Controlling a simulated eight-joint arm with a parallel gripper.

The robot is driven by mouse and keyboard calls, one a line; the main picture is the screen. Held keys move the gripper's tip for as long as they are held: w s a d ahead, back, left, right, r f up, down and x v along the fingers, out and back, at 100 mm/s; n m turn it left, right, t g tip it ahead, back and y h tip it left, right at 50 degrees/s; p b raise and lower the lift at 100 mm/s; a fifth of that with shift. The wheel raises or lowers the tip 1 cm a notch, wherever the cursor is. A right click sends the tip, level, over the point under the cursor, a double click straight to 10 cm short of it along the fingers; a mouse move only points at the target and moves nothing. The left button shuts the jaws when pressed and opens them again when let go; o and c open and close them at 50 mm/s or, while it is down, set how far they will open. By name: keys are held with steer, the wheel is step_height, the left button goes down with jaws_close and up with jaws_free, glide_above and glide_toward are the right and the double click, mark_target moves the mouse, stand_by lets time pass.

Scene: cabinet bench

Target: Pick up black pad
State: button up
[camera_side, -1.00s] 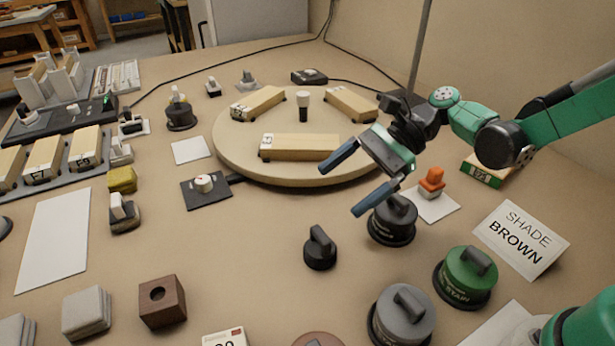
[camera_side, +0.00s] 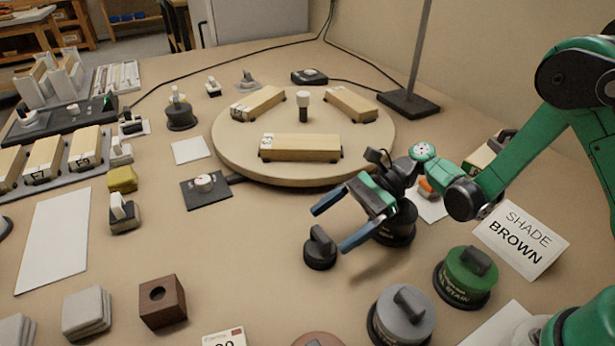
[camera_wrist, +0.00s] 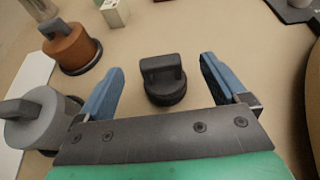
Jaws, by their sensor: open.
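The black pad (camera_side: 320,250) is a small dark round puck with an upright handle, standing on the bench in the front middle of the side view. In the wrist view the black pad (camera_wrist: 163,80) lies ahead of my gripper, between the lines of its two fingers. My gripper (camera_side: 328,226) is open and empty, with blue fingers above and to the right of the pad, one fingertip near its handle in the picture. In the wrist view my gripper (camera_wrist: 160,85) shows both fingers wide apart. I cannot tell exactly how high the fingertips are above the pad.
A dark-lidded can (camera_side: 398,236) stands partly hidden behind my gripper. A grey can (camera_side: 402,322) and a green stain can (camera_side: 465,280) stand to the right. A round turntable (camera_side: 230,150) with wooden blocks lies behind.

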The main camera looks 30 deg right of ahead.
steer(key=shift+x, duration=1.1)
steer(key=shift+r, duration=0.1)
steer(key=c, duration=1.3)
steer(key=shift+r, duration=0.15)
steer(key=shift+c, duration=0.2)
